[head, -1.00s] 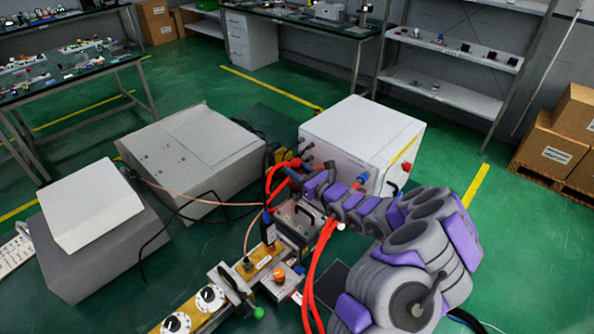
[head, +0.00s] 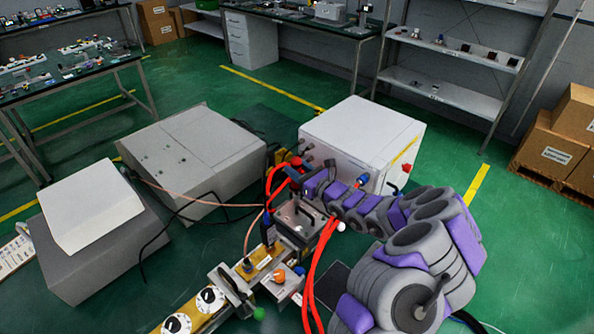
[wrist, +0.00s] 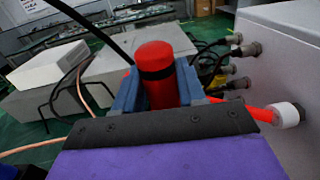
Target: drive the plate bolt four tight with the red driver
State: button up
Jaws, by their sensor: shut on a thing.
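In the wrist view the red driver (wrist: 155,72) shows as a red handle with a black band, pointing up between my two blue-grey fingers. My gripper (wrist: 157,98) is shut on it. The driver's tip and whatever lies under it are hidden by my gripper. In the head view my gripper (head: 298,183) is over the far end of the waveguide assembly, beside the front of the white cabinet. I cannot make out plate bolt four or the other plate bolts in either view.
A white cabinet (head: 352,135) with connectors stands close behind my gripper. Red hoses (head: 322,262) run down beside the grey open-topped box (head: 296,218). A brass section with dials (head: 210,299) lies in front. Grey units (head: 185,150) and loose cables lie to the left.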

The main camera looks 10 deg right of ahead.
jog(key=shift+r+p, duration=1.5)
jog(key=shift+r, duration=2.55)
